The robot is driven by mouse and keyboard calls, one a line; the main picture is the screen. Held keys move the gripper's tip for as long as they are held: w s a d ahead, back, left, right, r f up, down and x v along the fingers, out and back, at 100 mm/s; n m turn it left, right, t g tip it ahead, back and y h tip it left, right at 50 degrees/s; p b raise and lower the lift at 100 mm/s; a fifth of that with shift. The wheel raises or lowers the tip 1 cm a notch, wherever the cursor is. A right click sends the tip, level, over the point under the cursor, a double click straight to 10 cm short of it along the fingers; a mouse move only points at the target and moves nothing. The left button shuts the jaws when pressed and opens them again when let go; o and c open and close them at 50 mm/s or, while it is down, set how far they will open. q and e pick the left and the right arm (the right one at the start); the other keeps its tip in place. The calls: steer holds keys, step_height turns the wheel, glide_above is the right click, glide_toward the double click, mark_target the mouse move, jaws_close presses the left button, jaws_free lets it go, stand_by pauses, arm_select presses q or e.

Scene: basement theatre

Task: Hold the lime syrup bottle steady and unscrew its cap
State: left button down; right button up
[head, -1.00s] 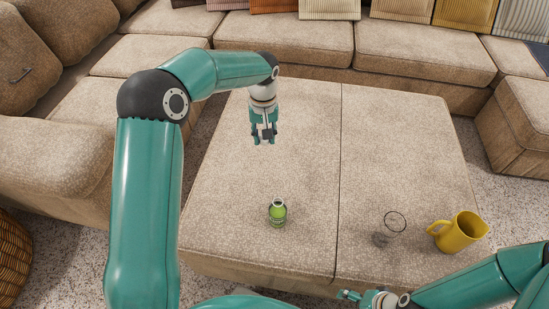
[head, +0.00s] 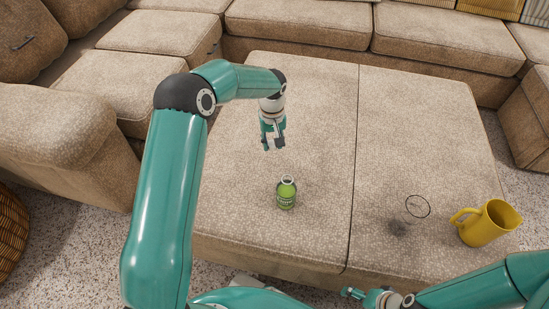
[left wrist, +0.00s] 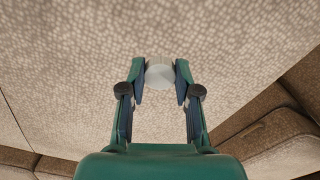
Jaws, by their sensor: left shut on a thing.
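The lime syrup bottle (head: 286,194) is small and green with a dark label. It stands upright on the ottoman in the head view, with a pale ring at its open-looking mouth and no cap on it. My left gripper (head: 273,146) points down behind and above the bottle, clear of it. In the left wrist view its fingers (left wrist: 160,80) are shut on a pale grey round disc, the cap (left wrist: 159,76). My right gripper (head: 352,294) is at the bottom edge, away from the bottle; its fingers are too small to read.
The beige ottoman (head: 300,100) has a seam down its middle and much free room. A clear glass (head: 417,206) and a yellow jug (head: 487,224) stand on its right half. A sectional sofa (head: 300,28) runs behind and to the left.

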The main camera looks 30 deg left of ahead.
mark_target(273, 160)
arm_select(q)
steer(key=shift+f+b, duration=0.8)
steer(key=shift+f, duration=2.55)
steer(key=shift+f, duration=0.1)
steer(key=shift+s+f+b, duration=0.1)
steer(key=shift+f+b, duration=0.4)
steer(key=shift+b, duration=0.05)
steer(key=c, duration=1.1)
jaws_free()
steer(key=shift+o, duration=1.4)
steer(key=shift+f, duration=0.2)
steer(key=shift+r, duration=0.15)
